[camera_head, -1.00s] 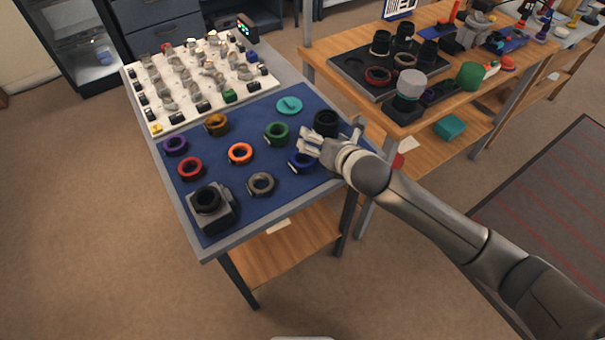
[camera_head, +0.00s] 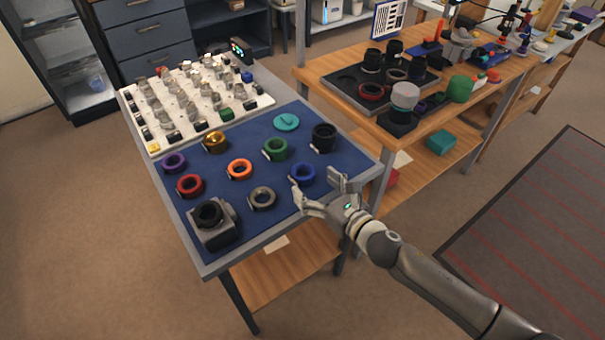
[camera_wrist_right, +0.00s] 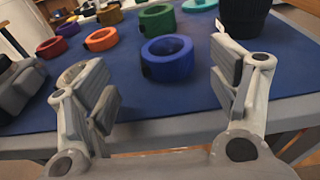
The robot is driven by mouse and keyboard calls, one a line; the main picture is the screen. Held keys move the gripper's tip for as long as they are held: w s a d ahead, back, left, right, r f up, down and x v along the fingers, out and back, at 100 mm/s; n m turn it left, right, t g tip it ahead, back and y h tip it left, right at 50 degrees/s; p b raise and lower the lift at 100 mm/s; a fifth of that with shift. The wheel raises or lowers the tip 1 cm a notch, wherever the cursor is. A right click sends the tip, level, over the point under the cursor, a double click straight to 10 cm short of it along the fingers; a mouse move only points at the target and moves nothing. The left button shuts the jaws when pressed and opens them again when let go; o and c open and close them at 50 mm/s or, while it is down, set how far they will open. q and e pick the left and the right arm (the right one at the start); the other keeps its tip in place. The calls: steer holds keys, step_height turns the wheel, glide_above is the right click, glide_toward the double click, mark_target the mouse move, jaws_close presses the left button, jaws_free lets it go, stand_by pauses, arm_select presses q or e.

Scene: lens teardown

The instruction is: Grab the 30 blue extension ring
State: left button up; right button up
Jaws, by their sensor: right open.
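The blue extension ring (camera_head: 302,174) lies flat on the blue mat near the table's right edge. My right gripper (camera_head: 318,183) is open and empty just in front of the ring, with its fingers pointing toward it. In the right wrist view the blue ring (camera_wrist_right: 168,58) sits beyond and between the open fingertips (camera_wrist_right: 165,95), apart from both. My left gripper is not in view.
A green ring (camera_head: 276,149), a grey ring (camera_head: 262,197) and a black lens part (camera_head: 323,137) stand around the blue ring. An orange ring (camera_head: 239,169) and a camera body (camera_head: 213,226) are farther left. A wooden bench (camera_head: 440,100) stands at the right.

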mark_target(305, 173)
steer(key=shift+w+d+x, duration=0.1)
steer(key=shift+d+x, duration=0.05)
steer(key=shift+x, duration=1.15)
steer(key=shift+w+d+x, duration=0.15)
steer(key=shift+x, duration=1.2)
steer(key=shift+r, duration=0.15)
steer(key=c, duration=1.1)
